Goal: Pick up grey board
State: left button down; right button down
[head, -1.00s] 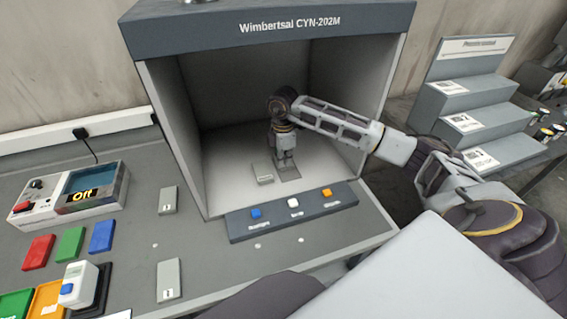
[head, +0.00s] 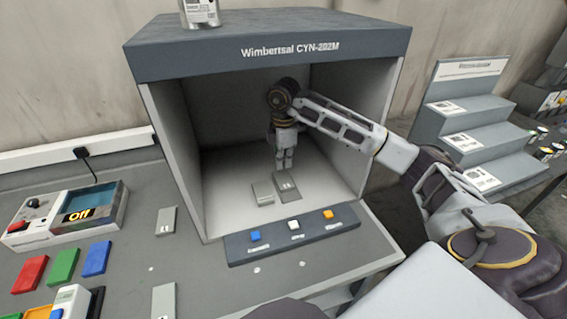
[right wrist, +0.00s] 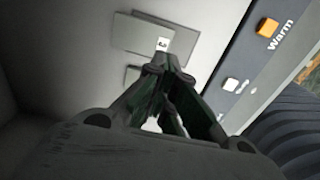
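One is a lighter grey board (head: 263,193). Close to its right is a darker grey board (head: 287,192) with a small white label, which also shows in the right wrist view (right wrist: 138,35). My left gripper is out of view.
The booth (head: 160,150) has side walls, a roof and a front button panel (head: 290,240). More grey boards lie on the bench, one to the left (head: 167,220) and one in front (head: 164,300). A stepped rack (head: 465,125) stands right.

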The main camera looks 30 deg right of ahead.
jog(key=c, duration=2.2)
grip_release()
jog(key=o, duration=1.8)
jog(key=shift+c, duration=0.2)
